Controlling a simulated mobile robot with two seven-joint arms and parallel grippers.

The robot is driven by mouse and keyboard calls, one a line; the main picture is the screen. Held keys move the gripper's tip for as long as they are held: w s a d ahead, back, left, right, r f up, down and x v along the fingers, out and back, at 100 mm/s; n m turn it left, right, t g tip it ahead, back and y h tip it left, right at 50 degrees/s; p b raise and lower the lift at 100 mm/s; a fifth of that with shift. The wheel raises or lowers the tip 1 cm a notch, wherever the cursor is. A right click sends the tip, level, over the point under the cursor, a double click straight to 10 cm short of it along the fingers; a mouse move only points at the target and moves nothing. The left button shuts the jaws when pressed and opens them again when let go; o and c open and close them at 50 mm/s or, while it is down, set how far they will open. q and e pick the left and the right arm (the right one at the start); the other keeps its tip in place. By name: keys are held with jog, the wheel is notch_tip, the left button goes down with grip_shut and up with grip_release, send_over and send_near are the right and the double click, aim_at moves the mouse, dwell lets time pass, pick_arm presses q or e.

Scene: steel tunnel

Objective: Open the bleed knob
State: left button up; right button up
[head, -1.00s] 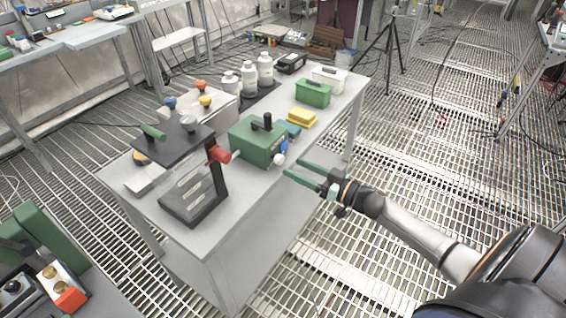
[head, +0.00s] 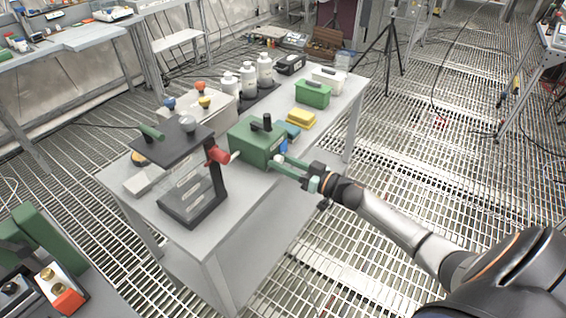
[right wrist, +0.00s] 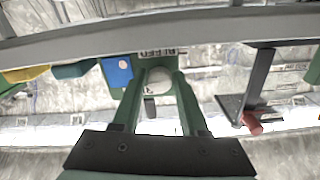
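The bleed knob (right wrist: 158,82) is a small pale round knob on the side of a green box (head: 252,139). A label reading BLEED shows just above it in the right wrist view. My right gripper (head: 277,163) has its fingertips at the knob, one finger on each side. The right wrist view shows the fingers (right wrist: 160,85) apart with the knob between their tips; I cannot make out firm contact. In the head view the fingers mostly cover the knob. My left gripper is out of view.
A black stand with a red knob (head: 217,155) is left of the green box. A blue block (right wrist: 117,71) and a yellow case (head: 301,119) sit near the box. White bottles (head: 248,78) stand behind. Open grating floor lies right of the grey table (head: 262,190).

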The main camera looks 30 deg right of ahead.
grip_shut()
